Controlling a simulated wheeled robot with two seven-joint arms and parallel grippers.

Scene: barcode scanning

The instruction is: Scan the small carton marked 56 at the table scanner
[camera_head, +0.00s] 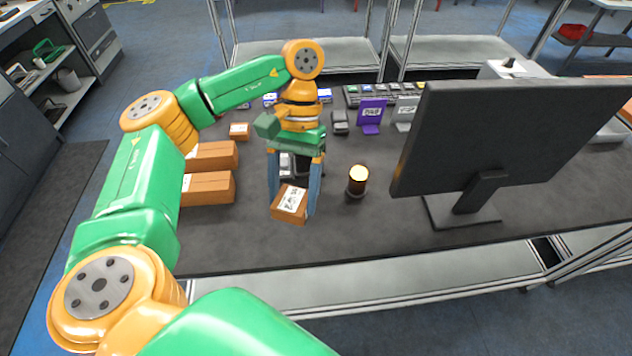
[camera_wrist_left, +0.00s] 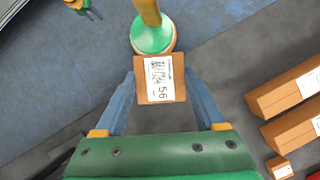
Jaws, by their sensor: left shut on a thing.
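The small brown carton marked 56 (camera_head: 289,203) has a white label with a printed code. My left gripper (camera_head: 295,195) is shut on it, with a blue finger on each side, and it seems held above the table's front part. In the left wrist view the label of the carton (camera_wrist_left: 160,79) faces the camera and reads 56, between the fingertips (camera_wrist_left: 160,90).
Two larger brown cartons (camera_head: 208,188) lie left of the gripper, with another small carton (camera_head: 239,130) behind. A black monitor (camera_head: 505,135) fills the right side. A purple sign (camera_head: 371,113) and several small items stand at the back. The table's front strip (camera_head: 240,252) is clear.

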